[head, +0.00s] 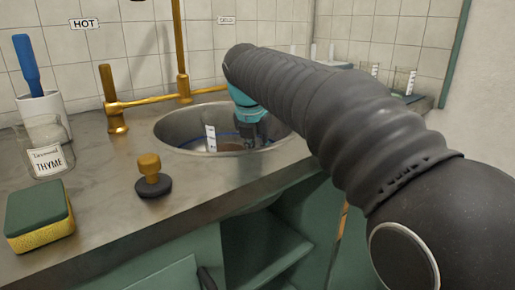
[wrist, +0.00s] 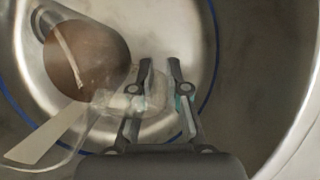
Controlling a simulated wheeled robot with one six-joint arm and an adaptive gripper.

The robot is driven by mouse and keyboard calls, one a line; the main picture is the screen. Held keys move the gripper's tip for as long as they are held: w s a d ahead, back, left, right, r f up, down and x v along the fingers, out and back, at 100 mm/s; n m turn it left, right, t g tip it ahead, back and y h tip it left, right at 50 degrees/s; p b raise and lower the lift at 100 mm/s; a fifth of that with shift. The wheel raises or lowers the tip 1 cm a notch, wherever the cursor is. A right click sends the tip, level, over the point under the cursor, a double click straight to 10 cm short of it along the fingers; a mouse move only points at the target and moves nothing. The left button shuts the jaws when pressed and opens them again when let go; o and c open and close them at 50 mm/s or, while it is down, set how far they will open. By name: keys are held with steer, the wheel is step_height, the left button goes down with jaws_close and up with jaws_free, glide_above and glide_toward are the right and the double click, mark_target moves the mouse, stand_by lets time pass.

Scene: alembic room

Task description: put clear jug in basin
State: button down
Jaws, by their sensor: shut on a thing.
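In the wrist view the clear jug (wrist: 108,104) lies to the left of my fingers, see-through and hard to outline. My gripper (head: 252,140) reaches down inside the basin, right of the jug's marked side. In the wrist view my gripper (wrist: 161,75) is shut on the clear jug, though the exact grip is hard to see through the glass. The basin floor (wrist: 195,40) shows below with a blue ring.
A brown round thing (wrist: 88,60) is in the basin beside the jug. Brass taps (head: 115,115) stand behind the basin. A thyme jar (head: 45,150), sponge (head: 40,215) and black plug with a wooden knob (head: 153,180) stand on the counter at left. Glassware (head: 400,82) stands behind my arm.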

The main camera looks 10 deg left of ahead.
steer(key=shift+f, duration=0.15)
steer(key=c, duration=1.1)
jaws_free()
steer(key=shift+f, duration=0.1)
